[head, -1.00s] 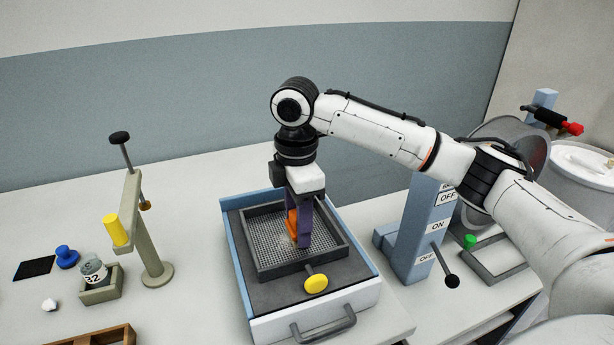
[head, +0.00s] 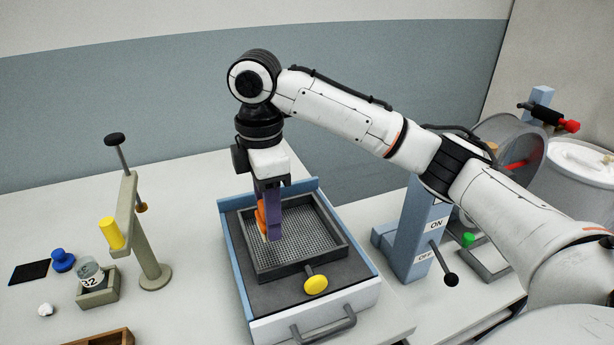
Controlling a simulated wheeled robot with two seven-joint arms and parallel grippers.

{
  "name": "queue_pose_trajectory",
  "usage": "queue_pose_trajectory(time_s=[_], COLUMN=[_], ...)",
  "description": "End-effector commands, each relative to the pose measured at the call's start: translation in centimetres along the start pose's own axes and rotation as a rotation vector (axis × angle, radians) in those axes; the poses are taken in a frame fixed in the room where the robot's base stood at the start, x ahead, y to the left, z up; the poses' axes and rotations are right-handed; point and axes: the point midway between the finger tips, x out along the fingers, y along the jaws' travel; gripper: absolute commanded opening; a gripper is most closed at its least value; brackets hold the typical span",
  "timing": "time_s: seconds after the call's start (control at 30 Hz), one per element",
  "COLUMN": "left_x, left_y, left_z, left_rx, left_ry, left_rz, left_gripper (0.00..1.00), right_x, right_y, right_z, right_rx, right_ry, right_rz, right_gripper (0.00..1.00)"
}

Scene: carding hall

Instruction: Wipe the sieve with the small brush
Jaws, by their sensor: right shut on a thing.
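The sieve (head: 312,240) is a square dark-framed mesh tray with a yellow knob (head: 316,285) at its front. It sits on the dark top of a blue and white drawer unit (head: 262,300). My right gripper (head: 269,228), with purple fingers, points down over the left part of the sieve. It is shut on the small brush (head: 262,214), which has an orange handle; its pale tip is at or just above the mesh, and I cannot tell whether it touches. The fingers partly hide the brush. My left gripper is not in view.
Left of the unit stand a beige post press (head: 151,245) with a yellow handle, a jar (head: 90,272) in a holder, a blue knob-like piece (head: 63,261) and a black pad (head: 29,272). At right is a blue lever post (head: 408,235) marked ON and OFF.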

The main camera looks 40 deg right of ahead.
Motion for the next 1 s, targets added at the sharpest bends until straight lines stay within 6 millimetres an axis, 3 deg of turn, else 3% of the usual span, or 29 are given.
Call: queue_pose_trajectory(time_s=[0.4,1.0], left_x=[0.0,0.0], left_y=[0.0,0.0], left_z=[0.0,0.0], left_rx=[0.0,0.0], left_ry=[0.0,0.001], left_rz=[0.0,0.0], left_gripper=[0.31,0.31], right_x=[-3.4,-3.7], right_y=[0.1,0.1], right_z=[-0.6,-0.7], right_rx=[-0.01,-0.012], right_ry=[0.0,0.0], right_rz=[0.002,0.001], right_gripper=[0.17,0.17])
